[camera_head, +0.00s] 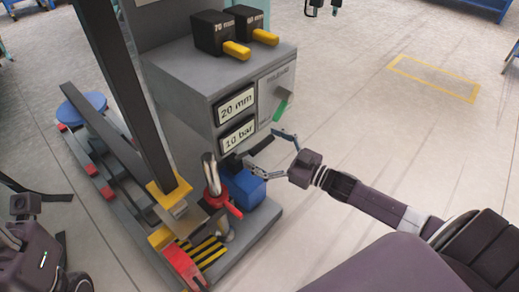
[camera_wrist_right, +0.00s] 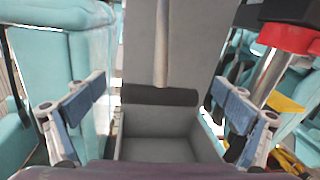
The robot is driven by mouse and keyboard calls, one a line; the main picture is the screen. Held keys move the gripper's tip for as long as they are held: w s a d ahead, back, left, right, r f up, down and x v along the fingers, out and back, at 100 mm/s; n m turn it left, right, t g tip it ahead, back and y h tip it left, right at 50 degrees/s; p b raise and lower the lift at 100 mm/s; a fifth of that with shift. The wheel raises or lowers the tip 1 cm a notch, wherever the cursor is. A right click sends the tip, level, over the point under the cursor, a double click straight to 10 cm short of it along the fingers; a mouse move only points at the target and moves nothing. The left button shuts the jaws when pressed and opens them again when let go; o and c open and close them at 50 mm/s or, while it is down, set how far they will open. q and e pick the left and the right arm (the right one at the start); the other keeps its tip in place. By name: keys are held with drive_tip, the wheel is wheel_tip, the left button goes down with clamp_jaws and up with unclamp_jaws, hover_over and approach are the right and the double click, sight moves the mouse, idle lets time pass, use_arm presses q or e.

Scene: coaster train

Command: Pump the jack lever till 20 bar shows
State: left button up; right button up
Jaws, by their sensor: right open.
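The grey jack cabinet has two display plates. The upper display (camera_head: 237,105) reads 20 mm, and the lower display (camera_head: 238,134) appears to read 10 bar. Beside a blue block (camera_head: 243,187) stands a silver cylinder with a red collar (camera_head: 213,190); a red bar reaches from it. I cannot tell surely which part is the jack lever. My right gripper (camera_head: 260,147) is open beside the blue block, in front of the displays. In the right wrist view its fingers (camera_wrist_right: 160,88) are apart, with grey surfaces between and a red-capped metal rod (camera_wrist_right: 288,60) at right.
A green handle (camera_head: 281,106) is on the cabinet's side. Two black boxes with yellow blocks (camera_head: 237,50) stand on top. A dark slanted beam (camera_head: 127,95) and a yellow-black striped plate (camera_head: 205,250) are at left.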

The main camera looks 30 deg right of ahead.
drive_tip(key=shift+w+a, duration=0.2)
drive_tip(key=shift+w, duration=0.1)
drive_tip(key=shift+c, duration=0.5)
drive_tip(key=c, duration=1.5)
drive_tip(key=shift+f, duration=0.1)
drive_tip(key=shift+c, duration=0.4)
